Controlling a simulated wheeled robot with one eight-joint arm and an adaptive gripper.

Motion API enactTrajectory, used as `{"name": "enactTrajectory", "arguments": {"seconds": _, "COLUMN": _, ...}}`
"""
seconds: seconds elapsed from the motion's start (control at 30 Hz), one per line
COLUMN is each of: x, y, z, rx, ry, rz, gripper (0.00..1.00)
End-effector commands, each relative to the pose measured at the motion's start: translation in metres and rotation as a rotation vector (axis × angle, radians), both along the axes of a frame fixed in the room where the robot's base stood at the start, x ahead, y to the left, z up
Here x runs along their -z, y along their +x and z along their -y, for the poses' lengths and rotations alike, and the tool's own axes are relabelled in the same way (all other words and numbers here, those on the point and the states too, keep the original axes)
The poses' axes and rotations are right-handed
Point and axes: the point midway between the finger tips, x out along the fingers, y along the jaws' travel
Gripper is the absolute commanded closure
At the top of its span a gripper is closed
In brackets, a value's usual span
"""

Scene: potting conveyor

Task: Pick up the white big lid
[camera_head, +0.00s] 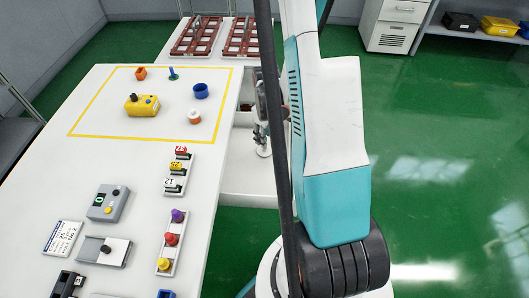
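A small round white piece with an orange centre (194,117) lies on the white table, inside the yellow taped outline near its right side. It is the only round white piece I see there, but it is too small to tell for sure that it is the white big lid. My gripper (263,143) hangs beyond the table's right edge, to the right of that piece and apart from it. My arm hides much of it, so its fingers are unclear. I see nothing held.
A blue cup (201,91), an orange piece (140,73), a blue-green peg (173,74) and a yellow button box (142,106) share the outline. Number blocks (175,166), coloured knobs (171,240) and a grey box (108,203) stand nearer. Red-brown racks (196,36) lie behind.

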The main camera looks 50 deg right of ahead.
Motion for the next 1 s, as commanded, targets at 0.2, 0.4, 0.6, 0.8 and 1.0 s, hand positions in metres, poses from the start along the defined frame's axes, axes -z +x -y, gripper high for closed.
{"name": "enactTrajectory", "arguments": {"seconds": 0.2, "x": 0.019, "y": 0.002, "z": -0.002, "rx": 0.000, "ry": 0.000, "rz": 0.000, "gripper": 0.64}}
{"name": "enactTrajectory", "arguments": {"seconds": 0.4, "x": 0.048, "y": 0.004, "z": -0.003, "rx": 0.001, "ry": 0.000, "rz": 0.000, "gripper": 0.64}}
{"name": "enactTrajectory", "arguments": {"seconds": 0.6, "x": 0.052, "y": 0.003, "z": -0.003, "rx": 0.001, "ry": 0.000, "rz": 0.000, "gripper": 0.64}}
{"name": "enactTrajectory", "arguments": {"seconds": 0.8, "x": 0.052, "y": 0.003, "z": -0.003, "rx": 0.000, "ry": 0.000, "rz": 0.000, "gripper": 0.82}}
{"name": "enactTrajectory", "arguments": {"seconds": 1.0, "x": 0.052, "y": 0.003, "z": -0.003, "rx": 0.000, "ry": 0.000, "rz": 0.000, "gripper": 0.99}}
